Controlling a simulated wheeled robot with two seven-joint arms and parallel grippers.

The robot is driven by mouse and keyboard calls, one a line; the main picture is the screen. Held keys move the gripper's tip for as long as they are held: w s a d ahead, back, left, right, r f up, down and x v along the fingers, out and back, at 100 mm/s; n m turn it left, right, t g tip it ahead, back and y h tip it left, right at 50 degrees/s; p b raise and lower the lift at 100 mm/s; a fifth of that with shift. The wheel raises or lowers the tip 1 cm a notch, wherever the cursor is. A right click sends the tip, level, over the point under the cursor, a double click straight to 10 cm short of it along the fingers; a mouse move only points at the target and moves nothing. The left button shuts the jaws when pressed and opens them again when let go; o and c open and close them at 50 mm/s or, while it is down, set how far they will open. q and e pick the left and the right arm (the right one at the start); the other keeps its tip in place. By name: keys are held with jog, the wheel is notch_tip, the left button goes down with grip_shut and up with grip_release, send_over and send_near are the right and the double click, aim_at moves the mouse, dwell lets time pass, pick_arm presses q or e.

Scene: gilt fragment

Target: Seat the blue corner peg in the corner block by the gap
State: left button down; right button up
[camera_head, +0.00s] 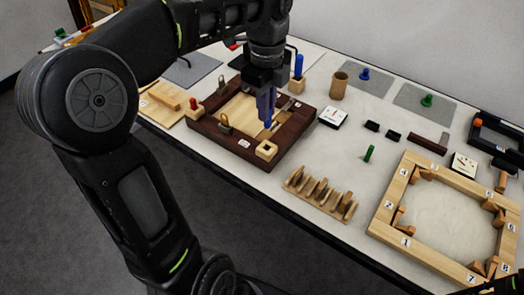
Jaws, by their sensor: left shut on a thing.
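My left gripper (266,104) points down over the dark wooden frame (208,133), shut on a blue peg (267,124). Only the peg's lower end shows clearly, pointing down. A pale corner block (267,151) with a dark square hole sits at the frame's near right corner. The peg's tip appears above and slightly behind this block, apart from it. Another pale block (297,86) at the far corner has an upright blue peg (298,66) in it. A red peg (191,104) stands at the frame's left corner.
A wooden rack (320,195) stands at the table's front edge. A green peg (369,153) stands behind it. A large numbered wooden frame (386,211) lies at right. A round wooden cup (339,86) and grey mats (425,103) are farther back.

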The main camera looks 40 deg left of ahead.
aim_at(266, 125)
pick_arm(q)
notch_tip(266, 125, down, 6)
jog(key=shift+a+f, duration=0.1)
jog(key=shift+f, duration=0.1)
dwell(0.3)
jog(key=shift+f+p, duration=0.4)
jog(key=shift+f, duration=1.45)
jog(key=shift+f, duration=0.15)
jog(key=c, duration=1.5)
grip_release()
